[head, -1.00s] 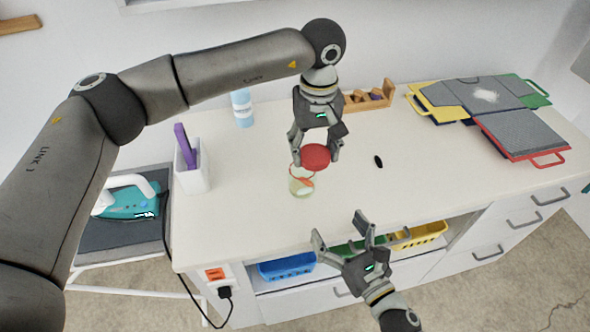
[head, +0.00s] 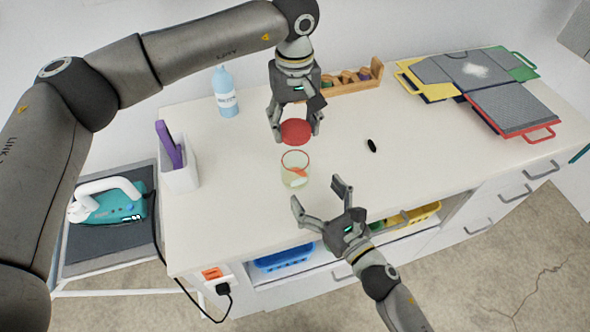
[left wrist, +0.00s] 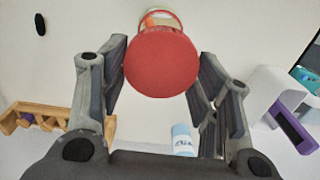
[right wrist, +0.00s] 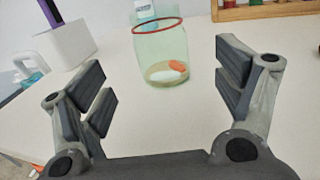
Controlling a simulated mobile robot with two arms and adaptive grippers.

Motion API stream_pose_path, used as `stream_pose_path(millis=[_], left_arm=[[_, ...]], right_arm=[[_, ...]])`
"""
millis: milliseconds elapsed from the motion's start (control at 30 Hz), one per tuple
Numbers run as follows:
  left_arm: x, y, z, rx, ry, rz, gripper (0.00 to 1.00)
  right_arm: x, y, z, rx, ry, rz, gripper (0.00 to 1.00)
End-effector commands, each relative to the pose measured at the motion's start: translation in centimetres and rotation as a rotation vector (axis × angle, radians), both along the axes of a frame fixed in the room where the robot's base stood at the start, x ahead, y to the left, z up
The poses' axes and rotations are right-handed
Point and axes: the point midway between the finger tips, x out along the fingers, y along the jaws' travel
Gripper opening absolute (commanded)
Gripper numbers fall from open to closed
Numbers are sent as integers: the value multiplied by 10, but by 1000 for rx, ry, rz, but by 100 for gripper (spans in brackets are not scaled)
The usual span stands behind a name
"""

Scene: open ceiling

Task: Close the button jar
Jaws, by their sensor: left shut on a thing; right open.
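The button jar (head: 295,170) is a clear greenish glass jar with a red rim and an orange thing inside. It stands upright and open on the white table. It also shows in the right wrist view (right wrist: 161,52). My left gripper (head: 296,130) is shut on the round red lid (head: 295,132), holding it above and behind the jar. The lid also shows in the left wrist view (left wrist: 161,62), with part of the jar's rim beyond it. My right gripper (head: 322,200) is open and empty in front of the jar, near the table's front edge, not touching it.
A white holder (head: 178,172) with a purple item stands left, a blue bottle (head: 226,92) behind. A wooden rack (head: 350,82) is at the back. A small black object (head: 371,145) lies right of the jar. Fabric boards (head: 508,108) lie far right. The table (head: 420,150) between is mostly clear.

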Motion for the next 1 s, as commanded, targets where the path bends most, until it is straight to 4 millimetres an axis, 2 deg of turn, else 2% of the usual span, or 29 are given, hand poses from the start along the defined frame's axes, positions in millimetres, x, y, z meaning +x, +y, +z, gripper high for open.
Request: stream_pose_path(millis=[300, 500, 700, 1000], left_arm=[[0, 0, 0, 0, 0, 0, 50], [0, 0, 0, 0, 0, 0, 50], [0, 0, 0, 0, 0, 0, 50], [0, 0, 0, 0, 0, 0, 50]], right_arm=[[49, 29, 1, 0, -4, 1, 87], [72, 43, 0, 1, -1, 0, 87], [83, 50, 0, 0, 0, 0, 87], [84, 51, 0, 0, 0, 0, 87]])
